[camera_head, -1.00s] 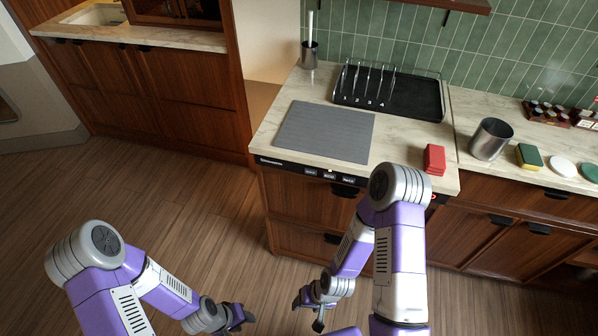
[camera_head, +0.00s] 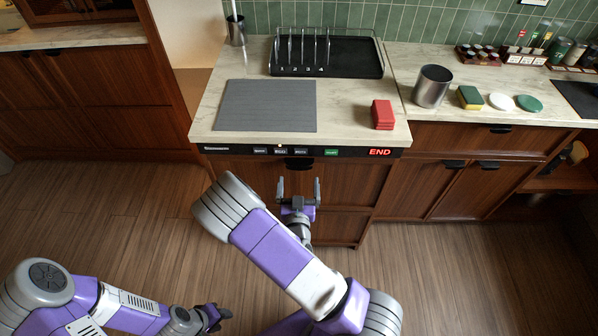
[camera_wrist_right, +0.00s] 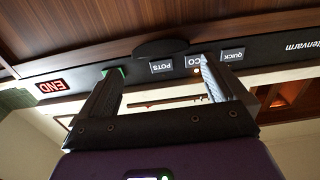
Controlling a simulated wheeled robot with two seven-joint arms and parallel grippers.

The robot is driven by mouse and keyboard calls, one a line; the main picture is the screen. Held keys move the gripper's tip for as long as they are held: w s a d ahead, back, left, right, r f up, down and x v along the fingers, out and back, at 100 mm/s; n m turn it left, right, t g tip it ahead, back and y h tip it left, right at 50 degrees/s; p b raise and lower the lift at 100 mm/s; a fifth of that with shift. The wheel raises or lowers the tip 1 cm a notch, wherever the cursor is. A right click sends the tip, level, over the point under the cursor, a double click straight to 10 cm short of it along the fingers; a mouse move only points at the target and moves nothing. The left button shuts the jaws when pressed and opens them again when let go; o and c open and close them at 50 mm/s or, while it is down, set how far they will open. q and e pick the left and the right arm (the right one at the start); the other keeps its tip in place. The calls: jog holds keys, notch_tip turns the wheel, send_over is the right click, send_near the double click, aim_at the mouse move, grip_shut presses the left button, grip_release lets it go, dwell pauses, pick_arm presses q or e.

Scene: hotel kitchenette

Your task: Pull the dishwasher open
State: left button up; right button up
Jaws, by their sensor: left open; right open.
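The dishwasher (camera_head: 345,185) has a wood front under the counter, closed as far as I see. Its black control strip (camera_head: 240,150) shows buttons and a red END sign. A dark handle (camera_head: 300,163) sits just below the strip. It also shows in the right wrist view (camera_wrist_right: 160,47). My right gripper (camera_head: 298,184) is open and empty, pointing at the front just below the handle. In the right wrist view its fingers (camera_wrist_right: 160,72) lie either side of the handle, apparently short of it. My left gripper (camera_head: 222,316) is open and empty, low over the floor at lower left.
On the counter above stand a grey mat (camera_head: 266,105), a black rack tray (camera_head: 350,55), a red block stack (camera_head: 382,114) and a metal cup (camera_head: 432,87). Cabinets (camera_head: 465,185) adjoin on the right. The floor (camera_head: 120,240) in front is clear apart from my arms.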

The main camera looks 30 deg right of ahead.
aim_at(299, 168)
pick_arm(q)
jog(key=shift+f, duration=0.25)
pick_arm(e)
jog(key=x, duration=0.5)
jog(key=shift+w+d, duration=0.15)
jog(key=shift+w, duration=0.15)
